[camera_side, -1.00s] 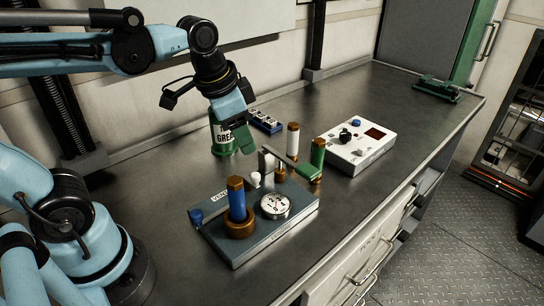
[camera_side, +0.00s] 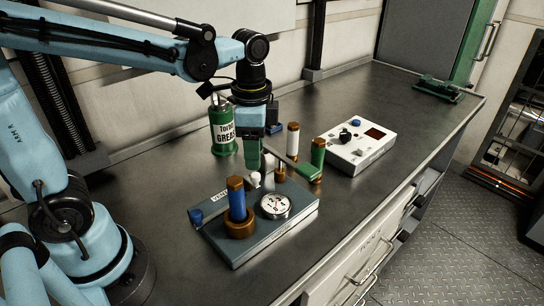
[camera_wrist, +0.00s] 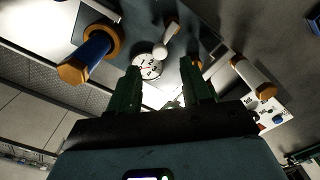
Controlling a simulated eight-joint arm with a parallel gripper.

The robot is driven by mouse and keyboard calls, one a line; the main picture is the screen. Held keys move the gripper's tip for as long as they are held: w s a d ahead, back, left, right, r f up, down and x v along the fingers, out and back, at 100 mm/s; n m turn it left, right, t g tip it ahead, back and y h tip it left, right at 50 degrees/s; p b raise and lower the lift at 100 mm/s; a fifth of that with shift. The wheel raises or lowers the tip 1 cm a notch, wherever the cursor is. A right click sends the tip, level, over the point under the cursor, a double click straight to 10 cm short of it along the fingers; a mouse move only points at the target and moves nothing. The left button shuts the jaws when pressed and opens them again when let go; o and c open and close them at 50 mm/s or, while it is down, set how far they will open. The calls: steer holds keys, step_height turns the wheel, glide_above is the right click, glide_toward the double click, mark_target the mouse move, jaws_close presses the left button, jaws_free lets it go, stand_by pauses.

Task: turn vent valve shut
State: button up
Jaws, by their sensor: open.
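A blue-grey panel (camera_side: 270,235) marked VENT lies on the bench. It carries a blue post (camera_side: 237,204) with a brass cap in a brass ring, a round white gauge (camera_side: 276,206) and a white ball knob (camera_side: 254,179). In the wrist view the ball knob (camera_wrist: 160,52) ends a short pale lever just beyond my fingertips, above the gauge (camera_wrist: 147,68). I cannot tell for sure which part is the vent valve. My gripper (camera_side: 258,165) points down over the panel's back edge, close to the knob. Its green fingers (camera_wrist: 160,72) are apart with nothing held.
White (camera_side: 293,142) and green (camera_side: 318,154) brass-capped posts stand right of my gripper. A green grease can (camera_side: 223,130) stands behind left. A white control box (camera_side: 360,146) sits farther right. The bench beyond it is clear up to a green clamp (camera_side: 437,90).

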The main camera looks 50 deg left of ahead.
mark_target(255, 174)
steer(key=shift+f, duration=2.75)
jaws_close()
